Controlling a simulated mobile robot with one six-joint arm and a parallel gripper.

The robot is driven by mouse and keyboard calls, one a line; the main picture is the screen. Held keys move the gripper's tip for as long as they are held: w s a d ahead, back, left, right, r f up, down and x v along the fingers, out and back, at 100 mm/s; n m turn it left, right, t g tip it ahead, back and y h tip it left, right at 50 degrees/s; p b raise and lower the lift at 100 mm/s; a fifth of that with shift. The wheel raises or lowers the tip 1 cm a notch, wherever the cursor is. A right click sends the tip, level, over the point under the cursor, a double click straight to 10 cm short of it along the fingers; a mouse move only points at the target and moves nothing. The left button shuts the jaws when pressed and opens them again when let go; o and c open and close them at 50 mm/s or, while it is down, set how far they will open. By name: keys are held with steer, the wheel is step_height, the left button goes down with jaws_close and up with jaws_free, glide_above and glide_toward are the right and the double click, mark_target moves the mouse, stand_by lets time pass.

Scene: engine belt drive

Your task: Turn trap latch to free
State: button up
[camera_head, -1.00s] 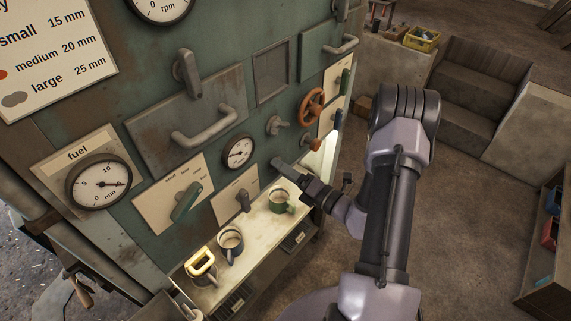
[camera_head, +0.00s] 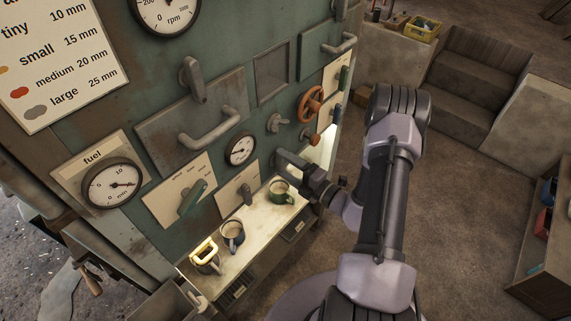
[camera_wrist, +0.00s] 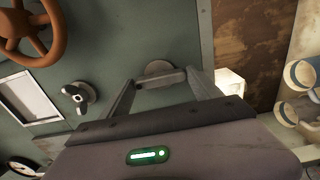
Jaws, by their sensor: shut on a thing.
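A grey latch (camera_wrist: 159,68) with a round base and a short bar sits on the green panel (camera_wrist: 140,30) in the wrist view. My gripper (camera_wrist: 160,79) has a finger on either side of it and is shut on its bar. The bar lies roughly level across the wrist picture. In the head view my gripper (camera_head: 284,158) is at the panel's lower right, just above the lit shelf. There it covers the latch, so the latch's angle cannot be told from that view.
A winged grey knob (camera_head: 278,122) and an orange handwheel (camera_head: 310,104) are close by on the panel. Open brown floor (camera_head: 455,220) lies to the right.

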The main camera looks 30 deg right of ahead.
stand_by(0.3)
steer(key=o, duration=1.4)
steer(key=v, duration=1.7)
steer(key=shift+s+d+p, duration=0.1)
steer(key=shift+s+p, duration=0.1)
steer(key=shift+p, duration=0.15)
